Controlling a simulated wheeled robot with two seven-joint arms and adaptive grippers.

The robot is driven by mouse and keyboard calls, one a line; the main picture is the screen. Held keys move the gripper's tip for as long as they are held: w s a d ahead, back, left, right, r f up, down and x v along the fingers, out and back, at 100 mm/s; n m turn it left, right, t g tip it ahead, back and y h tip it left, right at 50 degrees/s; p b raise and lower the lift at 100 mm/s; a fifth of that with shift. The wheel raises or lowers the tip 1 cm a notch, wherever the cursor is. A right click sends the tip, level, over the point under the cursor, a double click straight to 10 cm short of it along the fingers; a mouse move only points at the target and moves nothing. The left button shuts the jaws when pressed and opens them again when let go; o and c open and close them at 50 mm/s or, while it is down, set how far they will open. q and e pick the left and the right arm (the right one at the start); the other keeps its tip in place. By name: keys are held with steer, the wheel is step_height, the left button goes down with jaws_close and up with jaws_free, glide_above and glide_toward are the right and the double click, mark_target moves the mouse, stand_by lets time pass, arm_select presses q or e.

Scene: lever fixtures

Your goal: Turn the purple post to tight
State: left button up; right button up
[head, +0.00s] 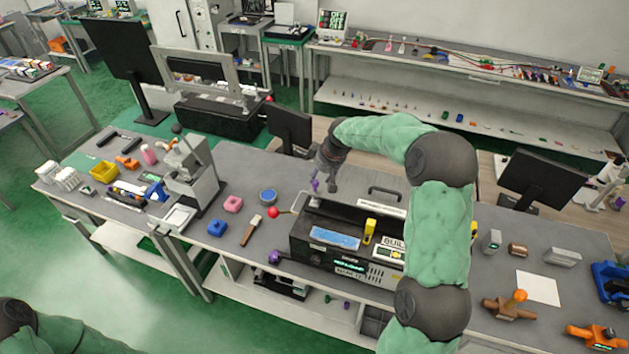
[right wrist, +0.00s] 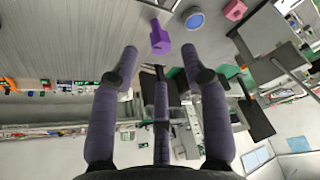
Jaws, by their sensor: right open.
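The purple post (right wrist: 160,38) shows at the top of the right wrist view, a faceted block with a narrower stem. It lies beyond the fingertips, between them in the picture, with no visible contact. In the head view a small purple piece that looks like it (head: 315,186) shows beside my right gripper (head: 327,176), behind the black box. My right gripper is open and empty; its spread fingers also show in the right wrist view (right wrist: 160,58). The post's base and any tight marking cannot be made out.
A blue round tin (head: 268,196) and a pink block (head: 233,203) lie to the left. A dark monitor (head: 290,127) stands behind.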

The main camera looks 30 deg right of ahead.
mark_target(316, 181)
steer(key=x, duration=0.6)
steer(key=shift+w+f, duration=0.3)
steer(key=shift+s+r, duration=0.1)
jaws_close()
